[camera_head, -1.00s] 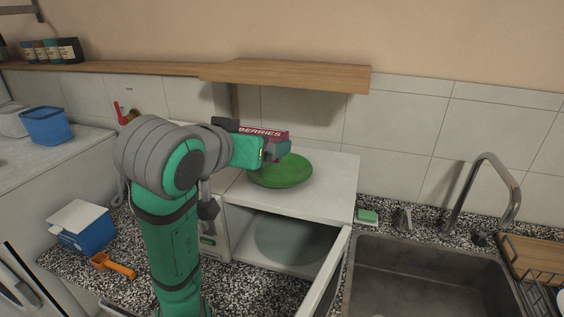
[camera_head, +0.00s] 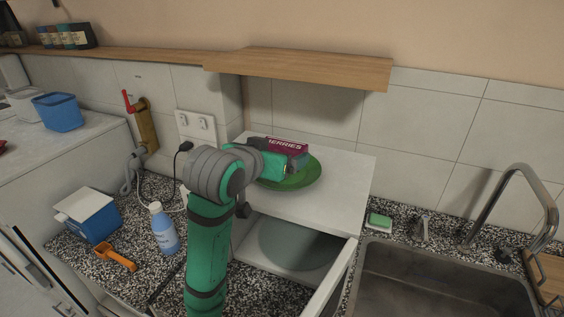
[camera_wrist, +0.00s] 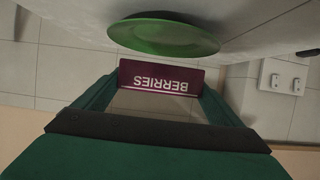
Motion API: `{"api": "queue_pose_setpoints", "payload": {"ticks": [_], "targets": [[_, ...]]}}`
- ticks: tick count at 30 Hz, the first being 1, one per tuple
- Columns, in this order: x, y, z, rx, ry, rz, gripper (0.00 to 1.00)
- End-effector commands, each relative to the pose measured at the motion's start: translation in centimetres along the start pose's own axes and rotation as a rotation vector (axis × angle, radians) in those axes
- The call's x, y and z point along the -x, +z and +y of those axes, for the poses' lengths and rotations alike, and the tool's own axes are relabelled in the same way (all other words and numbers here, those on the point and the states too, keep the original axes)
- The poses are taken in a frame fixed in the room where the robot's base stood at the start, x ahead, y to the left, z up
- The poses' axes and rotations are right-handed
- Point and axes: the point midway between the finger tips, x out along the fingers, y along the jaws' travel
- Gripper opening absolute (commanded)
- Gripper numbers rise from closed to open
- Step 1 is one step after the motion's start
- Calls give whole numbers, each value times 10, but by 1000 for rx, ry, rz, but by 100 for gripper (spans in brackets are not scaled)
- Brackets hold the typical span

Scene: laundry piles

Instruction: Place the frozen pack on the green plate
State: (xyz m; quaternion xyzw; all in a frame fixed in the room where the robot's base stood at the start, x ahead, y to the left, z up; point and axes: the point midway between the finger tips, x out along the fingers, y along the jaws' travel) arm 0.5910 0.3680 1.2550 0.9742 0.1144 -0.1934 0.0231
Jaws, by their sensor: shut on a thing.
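The frozen pack is a dark red box marked "BERRIES" (camera_head: 287,144), also seen in the wrist view (camera_wrist: 160,77). My gripper (camera_head: 297,163) is shut on it, with a finger at each end of the box in the wrist view (camera_wrist: 160,92). The green plate (camera_head: 308,180) lies on top of the white microwave, whose door is open. The pack is at the plate's back part in the head view. In the inverted wrist view the plate (camera_wrist: 165,37) lies close by the pack. I cannot tell whether they touch. My arm hides part of the plate.
A wooden shelf (camera_head: 300,68) hangs on the wall above the microwave (camera_head: 345,185). The open door (camera_head: 330,285) juts forward beside the sink (camera_head: 430,290). A blue bottle (camera_head: 164,232), a blue box (camera_head: 92,218) and an orange tool (camera_head: 116,257) stand or lie at left.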

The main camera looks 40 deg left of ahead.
Motion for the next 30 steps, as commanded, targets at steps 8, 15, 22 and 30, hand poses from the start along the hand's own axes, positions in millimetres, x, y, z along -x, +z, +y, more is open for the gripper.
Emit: {"api": "queue_pose_setpoints", "payload": {"ticks": [8,15,22,30], "targets": [[-10,27,-1,0,-1,1,58],[-10,28,-4,2,-5,1,58],[-13,33,-1,1,-1,1,58],[-15,37,1,-1,1,0,100]]}}
